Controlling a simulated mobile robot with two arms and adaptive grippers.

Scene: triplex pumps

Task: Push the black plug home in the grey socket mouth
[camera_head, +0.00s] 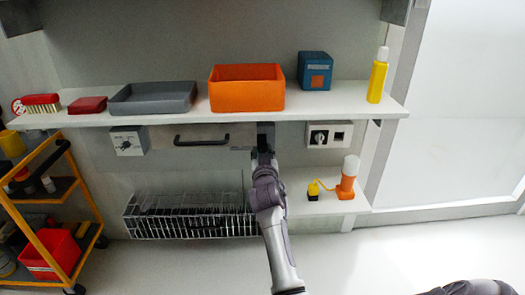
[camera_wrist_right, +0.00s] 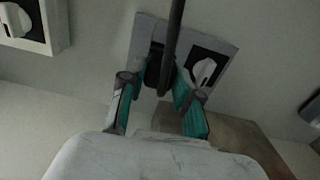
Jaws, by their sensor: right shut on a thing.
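In the right wrist view, the black plug (camera_wrist_right: 160,74) with a thick black cable (camera_wrist_right: 174,28) sits between the teal-padded fingers of my right gripper (camera_wrist_right: 157,88), which is shut on it. The plug is at a grey plate (camera_wrist_right: 146,27) that carries the socket mouth, beside a white knob on a black square. Plug and cable cover most of the mouth, so I cannot tell how deep the plug sits. In the head view, my right gripper (camera_head: 263,152) is under the shelf; the plug and socket there are mostly hidden. My left gripper is not in view.
The white shelf (camera_head: 330,101) above holds an orange bin (camera_head: 246,96), a grey tray (camera_head: 152,104) and a yellow bottle (camera_head: 377,78). A knobbed box (camera_head: 329,134) is to the right, a black handle (camera_head: 202,141) to the left. A wire basket (camera_head: 190,216) lies below.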

